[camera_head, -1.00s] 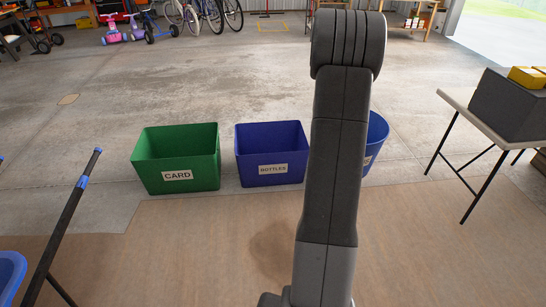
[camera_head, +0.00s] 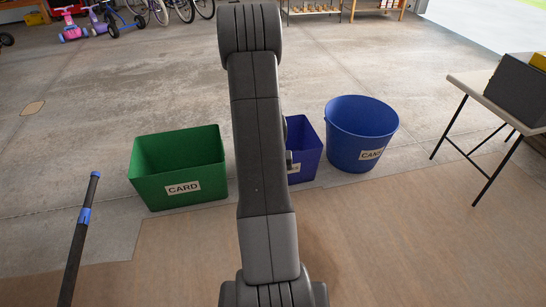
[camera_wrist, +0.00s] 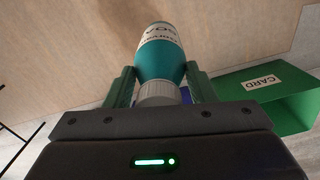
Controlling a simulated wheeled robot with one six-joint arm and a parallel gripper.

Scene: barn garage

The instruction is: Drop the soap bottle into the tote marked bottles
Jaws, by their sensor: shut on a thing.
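The soap bottle (camera_wrist: 162,60) is teal with a white label and a pale ribbed cap. My gripper (camera_wrist: 160,88) is shut on it near the cap end, with one green finger on each side in the wrist view. The blue bottles tote (camera_head: 308,160) stands on the floor, mostly hidden behind my arm in the head view; only its right part and a bit of its label show. A sliver of blue also shows behind the bottle in the wrist view. My gripper and the bottle are hidden behind my arm in the head view.
A green card tote (camera_head: 178,165) stands left of the bottles tote, and a round blue cans tub (camera_head: 362,135) right of it. A table with a grey box (camera_head: 515,85) stands at the right. A dark pole (camera_head: 80,235) rises at the lower left.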

